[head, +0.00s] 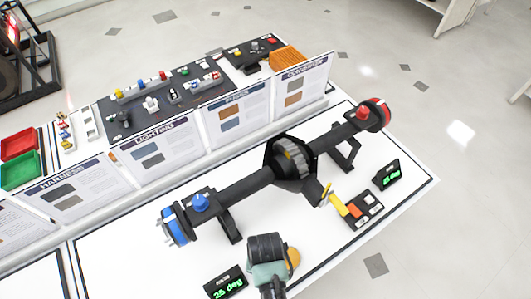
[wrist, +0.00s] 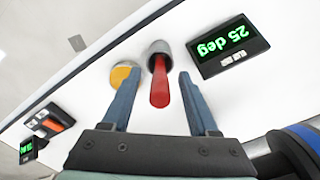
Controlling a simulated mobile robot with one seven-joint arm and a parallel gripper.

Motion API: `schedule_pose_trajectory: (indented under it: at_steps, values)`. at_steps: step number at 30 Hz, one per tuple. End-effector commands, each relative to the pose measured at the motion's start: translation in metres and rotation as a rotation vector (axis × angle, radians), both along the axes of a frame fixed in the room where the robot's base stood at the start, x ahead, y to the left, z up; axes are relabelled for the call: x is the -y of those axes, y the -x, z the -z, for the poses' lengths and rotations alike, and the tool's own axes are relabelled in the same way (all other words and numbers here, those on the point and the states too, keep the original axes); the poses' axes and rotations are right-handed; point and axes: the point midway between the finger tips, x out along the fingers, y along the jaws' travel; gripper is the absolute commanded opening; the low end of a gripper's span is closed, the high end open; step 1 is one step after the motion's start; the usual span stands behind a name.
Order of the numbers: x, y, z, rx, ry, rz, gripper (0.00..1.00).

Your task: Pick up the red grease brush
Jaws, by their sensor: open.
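The red grease brush (wrist: 160,88) shows in the wrist view. Its red handle points towards my gripper, and its far end meets a grey, dark-mouthed cylindrical part; I cannot tell if that is a holder or part of the brush. My gripper (wrist: 158,73) is open, with one blue-grey finger on each side of the handle and white gaps between. In the head view my arm's end (head: 267,272) is at the bottom centre, and it hides the brush and the fingertips.
A yellow-orange disc (wrist: 121,76) lies just left of the brush, close to the left finger. A "25 deg" display (wrist: 229,45) stands to the right. The axle assembly (head: 245,187) crosses the table behind my arm. Sign panels (head: 155,150) line the back.

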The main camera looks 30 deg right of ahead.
Motion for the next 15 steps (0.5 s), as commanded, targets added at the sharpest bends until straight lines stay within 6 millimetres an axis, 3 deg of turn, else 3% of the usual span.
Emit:
schedule_pose_trajectory:
  at_steps: [9, 15]
  values:
    - [0.0001, -0.0004, 0.0049, 0.002, 0.001, 0.000, 0.60]
    - [0.0001, -0.0003, 0.0047, 0.001, 0.001, 0.000, 0.24]
